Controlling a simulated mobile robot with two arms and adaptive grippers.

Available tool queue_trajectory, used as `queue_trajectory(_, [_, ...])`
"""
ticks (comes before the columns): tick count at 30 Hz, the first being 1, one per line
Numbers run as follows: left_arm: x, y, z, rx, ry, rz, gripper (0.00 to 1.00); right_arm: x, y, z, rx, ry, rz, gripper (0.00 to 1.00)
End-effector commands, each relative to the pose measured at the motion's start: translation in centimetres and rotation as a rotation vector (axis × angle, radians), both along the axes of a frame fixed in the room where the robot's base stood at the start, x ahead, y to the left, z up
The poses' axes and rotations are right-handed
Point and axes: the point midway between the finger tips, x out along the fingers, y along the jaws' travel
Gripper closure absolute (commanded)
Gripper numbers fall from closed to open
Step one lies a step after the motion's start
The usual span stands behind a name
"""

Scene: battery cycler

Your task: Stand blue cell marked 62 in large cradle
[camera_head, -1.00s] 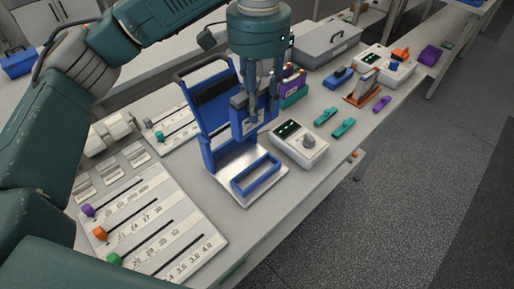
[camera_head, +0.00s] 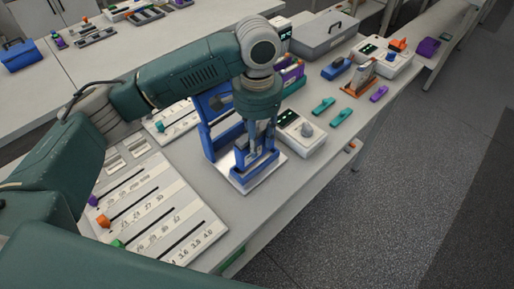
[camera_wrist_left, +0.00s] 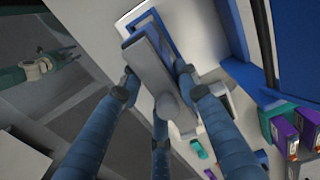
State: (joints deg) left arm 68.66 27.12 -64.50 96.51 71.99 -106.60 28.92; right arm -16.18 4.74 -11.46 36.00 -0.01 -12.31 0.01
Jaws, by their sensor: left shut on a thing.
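My left gripper (camera_head: 262,146) points down over the blue rectangular cradle (camera_head: 258,173), which sits on a silver plate. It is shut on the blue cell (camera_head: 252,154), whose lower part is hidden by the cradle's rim. The cell looks upright; I cannot tell whether it touches the bottom. In the left wrist view the cell's grey top (camera_wrist_left: 150,68) is between the fingers (camera_wrist_left: 155,83), with the cradle's blue rim (camera_wrist_left: 147,22) beyond. No number is readable on it. A teal arm end, seemingly my right gripper (camera_wrist_left: 62,58), shows at the left wrist view's edge; its jaw state is unclear.
A tall blue frame (camera_head: 214,108) stands directly behind the cradle. A white meter with a knob (camera_head: 302,132) is close on the right. A slider board (camera_head: 150,215) lies to the left. Teal clips (camera_head: 323,106) lie farther right. The table's front edge is near.

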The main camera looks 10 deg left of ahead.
Motion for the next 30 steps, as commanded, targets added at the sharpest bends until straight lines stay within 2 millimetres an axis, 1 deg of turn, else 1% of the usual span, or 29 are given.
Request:
queue_trajectory(2, [-0.1,0.0,-0.7,0.000,0.002,0.000,1.00,-0.9,-0.1,0.1,-0.001,0.014,0.000,0.60])
queue_trajectory(6, [0.0,0.0,-2.7,0.000,0.002,0.001,1.00,-2.6,-0.1,0.3,-0.003,0.038,0.000,0.60])
queue_trajectory(9, [0.0,0.0,-3.7,-0.001,0.001,0.000,1.00,-3.3,-0.1,0.4,-0.003,0.047,0.000,0.60])
queue_trajectory(14, [0.0,0.0,-3.9,-0.001,-0.002,0.000,1.00,-3.1,0.1,0.3,-0.002,0.045,-0.001,0.60])
queue_trajectory(19, [0.0,0.0,-4.0,-0.001,-0.001,0.000,1.00,-2.4,0.4,0.5,0.003,0.033,-0.002,0.60])
queue_trajectory(20, [-0.1,0.0,-4.2,0.001,0.002,0.000,0.62,-2.2,0.4,0.4,0.003,0.031,-0.002,0.60])
queue_trajectory(21, [-0.1,0.0,-4.2,0.001,0.002,0.000,0.54,-2.0,0.4,0.4,0.003,0.028,-0.002,0.60])
queue_trajectory(22, [-0.1,0.0,-4.2,0.001,0.002,0.000,0.49,-1.9,0.4,0.5,0.004,0.026,-0.001,0.60])
queue_trajectory(30, [-0.1,0.0,-4.1,0.001,0.002,0.000,0.49,-1.8,0.4,0.4,0.004,0.025,-0.001,0.60])
